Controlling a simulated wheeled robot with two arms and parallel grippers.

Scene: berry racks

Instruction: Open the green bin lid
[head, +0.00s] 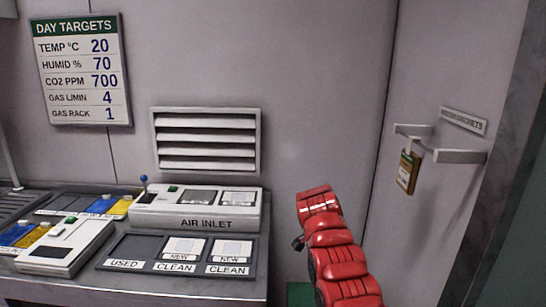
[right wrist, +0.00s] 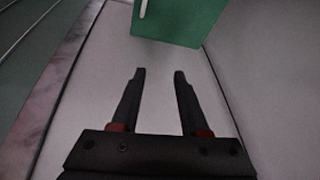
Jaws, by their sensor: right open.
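The green bin (right wrist: 182,22) shows at the top of the right wrist view, cut off by the frame edge. A white strip, perhaps a handle, lies at its upper left. My right gripper (right wrist: 160,73) is open and empty, its two dark fingers pointing at the bin with a gap between. In the head view only a small green patch (head: 299,294) shows at the bottom, beside my red right arm; the lid's state cannot be told. The right gripper's fingers do not show there. My left gripper is not in view.
A grey counter (head: 140,288) at left holds an air inlet box (head: 195,208), a tray with USED and CLEAN labels (head: 180,256) and a white device (head: 66,248). Wall pegs (head: 460,156) with a hanging tag (head: 407,172) stick out at right.

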